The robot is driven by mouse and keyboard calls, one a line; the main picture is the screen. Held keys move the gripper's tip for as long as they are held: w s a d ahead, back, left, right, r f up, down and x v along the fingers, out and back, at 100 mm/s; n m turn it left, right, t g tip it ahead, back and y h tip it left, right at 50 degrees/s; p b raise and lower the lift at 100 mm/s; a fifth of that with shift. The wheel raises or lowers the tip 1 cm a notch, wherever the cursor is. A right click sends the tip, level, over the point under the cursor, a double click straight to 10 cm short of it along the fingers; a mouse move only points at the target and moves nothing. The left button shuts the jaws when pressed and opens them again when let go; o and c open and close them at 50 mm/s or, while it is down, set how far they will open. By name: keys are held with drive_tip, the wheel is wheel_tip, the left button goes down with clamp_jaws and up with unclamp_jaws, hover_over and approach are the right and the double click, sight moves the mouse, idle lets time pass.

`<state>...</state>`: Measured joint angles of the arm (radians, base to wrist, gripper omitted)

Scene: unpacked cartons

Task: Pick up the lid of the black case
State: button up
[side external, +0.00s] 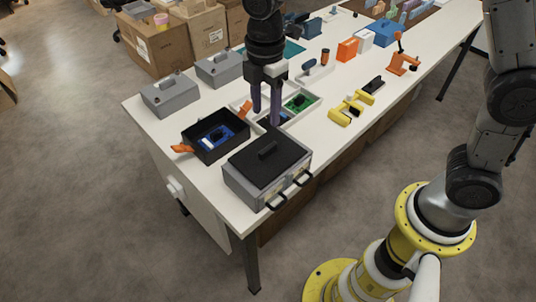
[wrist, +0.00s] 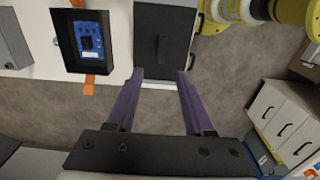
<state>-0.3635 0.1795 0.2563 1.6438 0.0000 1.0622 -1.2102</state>
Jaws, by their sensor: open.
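A grey box with a flat black lid (side external: 284,158) and a raised black bar handle (side external: 266,150) stands at the table's near corner. The lid also shows at the top of the wrist view (wrist: 178,28), with its handle. To its left is an open black case (side external: 194,142) with orange latches, holding a blue circuit board; the case shows in the wrist view (wrist: 68,58) too. My gripper (side external: 266,118) points down, open and empty, with purple fingers. In the wrist view its fingertips (wrist: 160,75) appear on both sides of the lid's lower end, apart from the handle.
Two grey lidded boxes (side external: 170,97) stand at the left table edge. A white divided tray (side external: 308,108) with a green board lies behind my gripper. Yellow (side external: 346,113) and orange (side external: 402,66) tools lie to the right. Some bare white table lies between them.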

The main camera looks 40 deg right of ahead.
sight(268, 147)
drive_tip(key=f, duration=1.1)
drive_tip(key=shift+s+d+f, duration=0.15)
drive_tip(key=shift+d+f, duration=0.05)
drive_tip(key=shift+f, duration=0.2)
clamp_jaws()
